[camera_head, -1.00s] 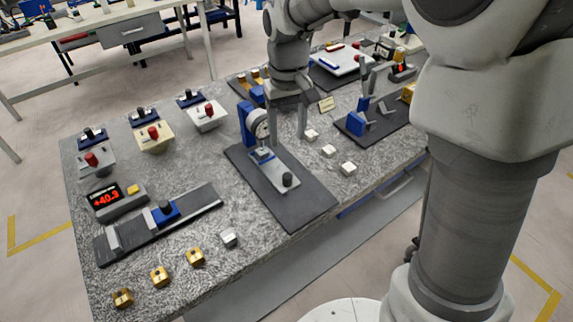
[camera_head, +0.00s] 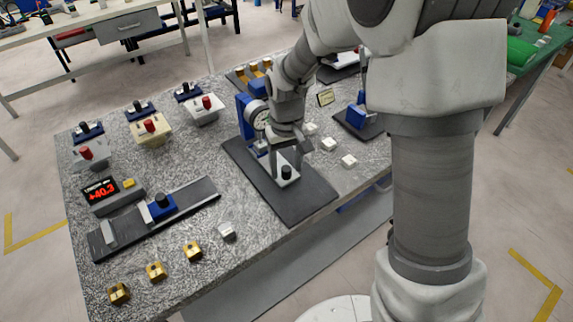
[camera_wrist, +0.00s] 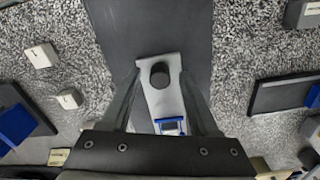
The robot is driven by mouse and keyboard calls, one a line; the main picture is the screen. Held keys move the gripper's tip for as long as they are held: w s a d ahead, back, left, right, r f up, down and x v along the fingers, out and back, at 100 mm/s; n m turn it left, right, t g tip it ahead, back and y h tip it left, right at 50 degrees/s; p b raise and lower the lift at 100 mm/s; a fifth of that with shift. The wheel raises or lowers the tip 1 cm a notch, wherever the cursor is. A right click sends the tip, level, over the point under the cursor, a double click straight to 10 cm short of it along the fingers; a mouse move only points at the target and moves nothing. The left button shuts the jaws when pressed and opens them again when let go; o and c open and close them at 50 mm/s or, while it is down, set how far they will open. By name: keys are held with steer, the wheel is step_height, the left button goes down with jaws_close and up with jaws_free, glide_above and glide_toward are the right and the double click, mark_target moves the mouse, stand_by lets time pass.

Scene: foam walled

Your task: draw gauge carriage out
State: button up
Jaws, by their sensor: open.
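The gauge carriage (camera_head: 287,175) is a pale metal plate with a black knob (camera_head: 286,172) at its front end. It lies on a dark base mat (camera_head: 300,205) before a blue stand (camera_head: 244,115) with a round dial gauge (camera_head: 258,114). My gripper (camera_head: 287,152) is open and empty, low over the rear part of the carriage. In the wrist view my gripper (camera_wrist: 160,76) has one finger on each side of the carriage plate (camera_wrist: 163,101), with the knob (camera_wrist: 159,75) near the tips. I cannot tell whether the fingers touch it. A small blue part (camera_wrist: 170,126) shows between the fingers.
A blue slider (camera_head: 161,207) on a dark rail and a red-digit display (camera_head: 101,190) are at left. Brass blocks (camera_head: 156,271) line the front edge. White blocks (camera_head: 349,161) stand right of the mat, before another blue fixture (camera_head: 356,116). The mat's front is clear.

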jaws_close()
stand_by(1.3)
